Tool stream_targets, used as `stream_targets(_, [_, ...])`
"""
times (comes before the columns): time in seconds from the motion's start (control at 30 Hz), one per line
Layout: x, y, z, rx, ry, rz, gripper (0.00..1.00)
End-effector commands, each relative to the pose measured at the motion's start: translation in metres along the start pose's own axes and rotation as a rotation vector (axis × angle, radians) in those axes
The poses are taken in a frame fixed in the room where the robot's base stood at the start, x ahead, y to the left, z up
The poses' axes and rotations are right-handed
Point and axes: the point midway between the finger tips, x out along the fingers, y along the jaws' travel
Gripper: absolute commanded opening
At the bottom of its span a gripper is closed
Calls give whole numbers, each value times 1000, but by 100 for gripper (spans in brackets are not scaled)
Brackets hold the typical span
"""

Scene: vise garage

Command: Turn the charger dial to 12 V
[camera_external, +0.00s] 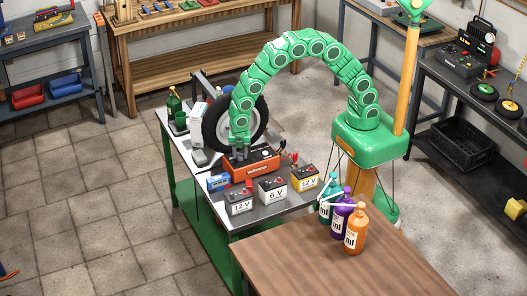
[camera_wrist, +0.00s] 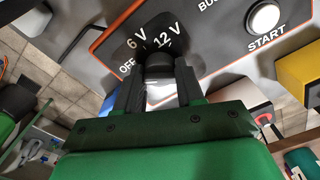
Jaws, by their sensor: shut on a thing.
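The orange and dark charger (camera_external: 257,168) stands on the metal bench, with my green arm arched over it. The dark dial (camera_wrist: 159,62) sits just below these marks, largely covered by my gripper (camera_wrist: 158,76). My gripper is shut on the dial; it also shows over the charger in the external view (camera_external: 239,153). I cannot tell which mark the dial points at.
Batteries marked 12 V (camera_external: 239,203) and 6 V (camera_external: 272,191), and a yellow-topped one (camera_external: 305,178), stand in front of the charger. A blue box (camera_external: 219,182) is at its left, a tire (camera_external: 216,130) behind. Bottles (camera_external: 356,232) stand on the wooden table.

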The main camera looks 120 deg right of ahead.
Motion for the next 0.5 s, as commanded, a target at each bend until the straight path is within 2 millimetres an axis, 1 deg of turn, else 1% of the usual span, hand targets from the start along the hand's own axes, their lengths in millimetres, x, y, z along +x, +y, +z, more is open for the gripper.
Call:
stream_targets(0.17, [0,0,0,117,0,1,7])
stream_targets(0.5, [-1,0,0,433,0,1,7])
